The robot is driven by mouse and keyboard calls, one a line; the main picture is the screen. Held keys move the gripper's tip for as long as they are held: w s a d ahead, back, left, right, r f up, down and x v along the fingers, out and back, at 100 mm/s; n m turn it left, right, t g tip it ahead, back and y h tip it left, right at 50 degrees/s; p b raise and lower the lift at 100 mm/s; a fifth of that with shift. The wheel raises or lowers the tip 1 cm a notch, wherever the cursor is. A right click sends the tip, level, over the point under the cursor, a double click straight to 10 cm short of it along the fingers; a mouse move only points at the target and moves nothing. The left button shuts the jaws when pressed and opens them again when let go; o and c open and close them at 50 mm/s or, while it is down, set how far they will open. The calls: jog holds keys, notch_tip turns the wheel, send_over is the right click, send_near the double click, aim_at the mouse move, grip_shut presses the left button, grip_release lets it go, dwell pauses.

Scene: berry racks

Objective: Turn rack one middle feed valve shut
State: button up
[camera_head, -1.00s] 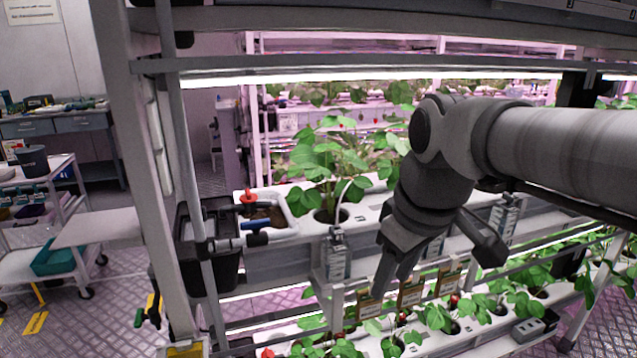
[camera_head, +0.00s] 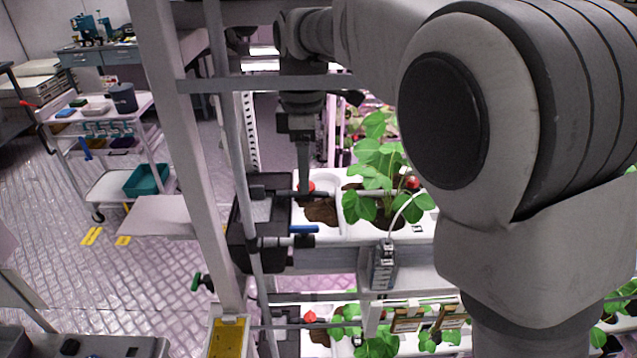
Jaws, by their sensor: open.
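On the middle tier of the near rack, a red valve handle (camera_head: 307,187) stands at the left end of the white planting trough, beside brown soil. A blue handle (camera_head: 303,229) lies level on a dark fitting at the trough's front left. I cannot tell from the picture which of the two is the feed valve. My gripper (camera_head: 303,188) is open and points down at the red handle, partly covering it. Its fingers are seen nearly edge-on, and whether they touch the handle is unclear. Another red handle (camera_head: 310,317) sits on the tier below.
Rack bars and a grey post (camera_head: 195,170) stand close to the left and in front. A black tank (camera_head: 245,240) is left of the trough. A leafy strawberry plant (camera_head: 375,175) grows right of the handles. A green handle (camera_head: 196,283) is low outside the post. Free floor lies left.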

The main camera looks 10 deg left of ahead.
aim_at(304, 226)
jog(key=f, duration=0.8)
jog(key=f+b, duration=0.1)
jog(key=f, duration=0.3)
jog(key=shift+a, duration=0.25)
grip_shut()
